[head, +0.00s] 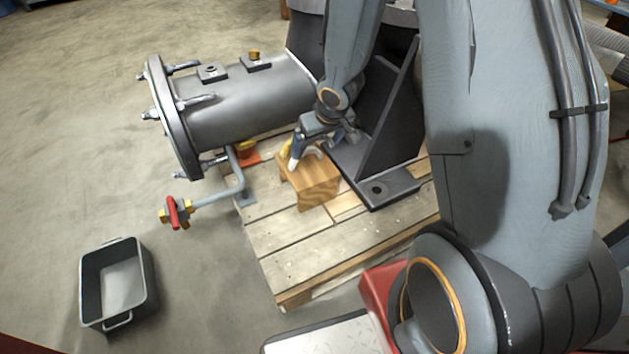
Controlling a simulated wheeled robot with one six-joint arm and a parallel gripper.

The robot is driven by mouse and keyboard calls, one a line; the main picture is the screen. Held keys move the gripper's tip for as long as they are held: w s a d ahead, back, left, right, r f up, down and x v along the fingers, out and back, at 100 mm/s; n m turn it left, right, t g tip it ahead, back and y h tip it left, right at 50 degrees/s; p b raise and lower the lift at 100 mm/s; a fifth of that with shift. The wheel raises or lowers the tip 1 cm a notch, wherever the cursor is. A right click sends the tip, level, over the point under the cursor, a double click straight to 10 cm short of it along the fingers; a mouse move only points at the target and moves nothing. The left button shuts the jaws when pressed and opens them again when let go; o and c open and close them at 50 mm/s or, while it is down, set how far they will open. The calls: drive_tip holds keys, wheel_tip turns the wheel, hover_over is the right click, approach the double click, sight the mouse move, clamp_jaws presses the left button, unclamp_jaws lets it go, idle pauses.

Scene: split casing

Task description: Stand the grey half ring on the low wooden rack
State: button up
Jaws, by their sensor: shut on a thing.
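The low wooden rack (318,184) is a small wooden block on the pallet, left of the dark bracket foot. My gripper (298,155) is just above the rack's back left part, pointing down. It is shut on the grey half ring (312,152), of which only a small light grey curved piece shows beside the fingers. The arm and fingers hide most of the ring. I cannot tell whether the ring touches the rack.
A large grey cylindrical casing (245,103) with a flange and studs lies behind and to the left. A pipe with a red-handled valve (178,212) sticks out low at left. The dark bracket (385,190) stands close on the right. A grey bin (148,272) sits on the floor; the front of the pallet (290,245) is clear.

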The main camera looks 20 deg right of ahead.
drive_tip(key=shift+f+b, duration=4.8)
drive_tip(key=shift+f, duration=0.4)
drive_tip(key=shift+r, duration=0.1)
drive_tip(key=o, duration=0.6)
drive_tip(key=shift+o, duration=0.6)
drive_tip(key=p+v, duration=0.9)
drive_tip(key=v, duration=0.3)
